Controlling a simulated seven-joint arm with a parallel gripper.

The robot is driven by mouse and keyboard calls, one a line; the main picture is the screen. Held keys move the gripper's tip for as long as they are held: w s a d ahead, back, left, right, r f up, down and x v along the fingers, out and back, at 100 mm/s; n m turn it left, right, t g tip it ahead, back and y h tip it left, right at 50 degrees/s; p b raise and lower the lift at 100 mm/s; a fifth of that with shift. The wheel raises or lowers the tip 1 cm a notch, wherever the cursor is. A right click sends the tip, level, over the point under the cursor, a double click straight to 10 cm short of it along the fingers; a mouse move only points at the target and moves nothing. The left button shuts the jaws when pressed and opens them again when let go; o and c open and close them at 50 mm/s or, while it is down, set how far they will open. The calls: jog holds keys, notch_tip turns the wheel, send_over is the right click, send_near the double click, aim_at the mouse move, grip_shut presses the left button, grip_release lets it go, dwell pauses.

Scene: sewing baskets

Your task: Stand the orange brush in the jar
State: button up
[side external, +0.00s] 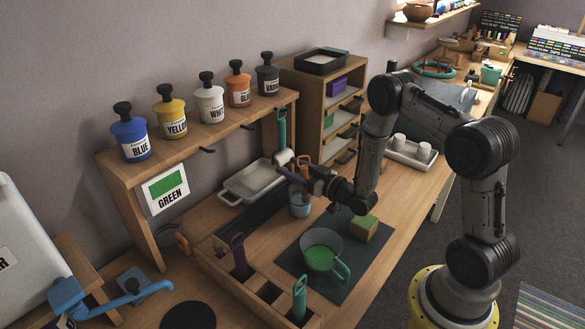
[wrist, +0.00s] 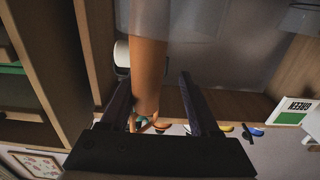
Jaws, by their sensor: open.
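The orange brush (side external: 305,160) stands roughly upright, with its lower end in the bluish see-through jar (side external: 299,207). In the wrist view, which looks upside down, its thick orange handle (wrist: 148,70) runs between my two fingers. A translucent surface, seemingly the jar (wrist: 150,15), covers the handle's far part at the top. My gripper (side external: 306,178) reaches in level from the right, just above the jar's rim. In the wrist view my gripper (wrist: 154,85) has its fingers apart on either side of the handle, with a gap at the right finger. The brush's bristles cannot be made out.
A cup of green paint (side external: 321,258) and a green-topped block (side external: 364,229) are on the dark mat (side external: 288,264) in front. A teal-handled tool (side external: 282,127) stands behind, by a pale tray (side external: 250,187). Purple (side external: 238,255) and green (side external: 300,299) handles stand in the divided holder.

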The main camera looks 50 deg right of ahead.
jog(key=s, duration=1.4)
jog(key=shift+w, duration=0.1)
jog(key=w+a+r+n+t+y, duration=0.15)
jog(key=w+a+r+n, duration=0.3)
jog(key=r, duration=0.85)
jog(key=w+a+r+n+g+y, duration=0.1)
jog(key=w+a+r+n+y, duration=0.3)
jog(key=r, duration=0.9)
jog(key=s+a+r+m+g+h, duration=0.25)
jog(key=s+m+g+h, duration=0.3)
jog(key=s, duration=0.75)
jog(key=s+f+m+g, duration=0.3)
jog(key=s+f+g, duration=0.4)
jog(key=s+f, duration=0.3)
jog(key=s, duration=0.4)
jog(key=shift+f, duration=0.15)
